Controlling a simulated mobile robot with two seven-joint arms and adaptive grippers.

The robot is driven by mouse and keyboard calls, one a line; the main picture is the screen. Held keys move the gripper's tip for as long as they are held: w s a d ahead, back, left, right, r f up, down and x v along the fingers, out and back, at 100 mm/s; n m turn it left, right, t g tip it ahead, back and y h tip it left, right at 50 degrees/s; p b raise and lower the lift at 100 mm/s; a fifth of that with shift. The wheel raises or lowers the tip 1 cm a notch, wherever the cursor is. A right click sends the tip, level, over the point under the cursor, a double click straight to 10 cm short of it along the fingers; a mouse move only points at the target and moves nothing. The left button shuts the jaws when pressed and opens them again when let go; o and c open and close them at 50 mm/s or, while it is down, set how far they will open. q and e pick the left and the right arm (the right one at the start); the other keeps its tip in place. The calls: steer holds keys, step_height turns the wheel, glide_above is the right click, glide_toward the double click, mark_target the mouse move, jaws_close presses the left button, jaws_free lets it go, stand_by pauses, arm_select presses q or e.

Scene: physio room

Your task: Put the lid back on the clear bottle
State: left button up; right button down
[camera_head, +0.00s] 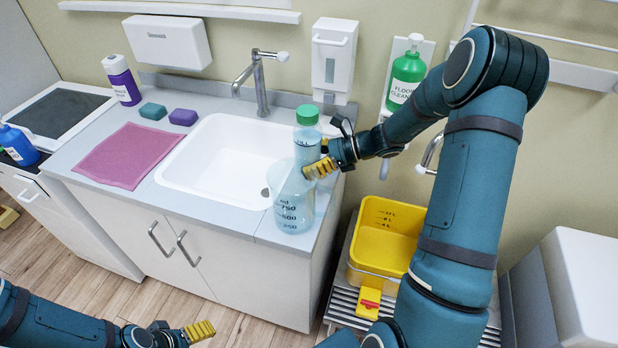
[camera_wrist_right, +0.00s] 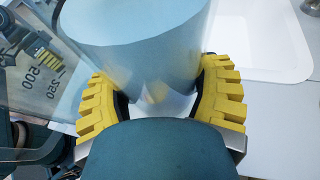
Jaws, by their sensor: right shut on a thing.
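The clear bottle (camera_head: 307,146), tinted pale blue, is upright at the right end of the sink counter. A green lid (camera_head: 307,114) sits on its top; whether it is screwed down I cannot tell. My right gripper (camera_head: 321,168) is shut on the bottle's side. In the right wrist view the two yellow fingers (camera_wrist_right: 158,96) press on either side of the bottle (camera_wrist_right: 135,28). A clear measuring jug (camera_head: 293,208) hides the bottle's base, so I cannot tell whether it touches the counter. My left gripper (camera_head: 198,331) is low over the floor, away from the bottle; its opening is unclear.
The white sink (camera_head: 215,165) is left of the bottle and jug. A pink cloth (camera_head: 130,155), sponges (camera_head: 183,117) and a purple-and-white bottle (camera_head: 121,82) lie further left. A green cleaner bottle (camera_head: 405,78) hangs on the wall. A yellow bucket (camera_head: 385,240) stands right of the counter.

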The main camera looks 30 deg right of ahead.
steer(key=shift+f, duration=0.35)
steer(key=shift+f+b, duration=0.5)
steer(key=shift+f, duration=1.85)
jaws_free()
steer(key=shift+f, duration=0.1)
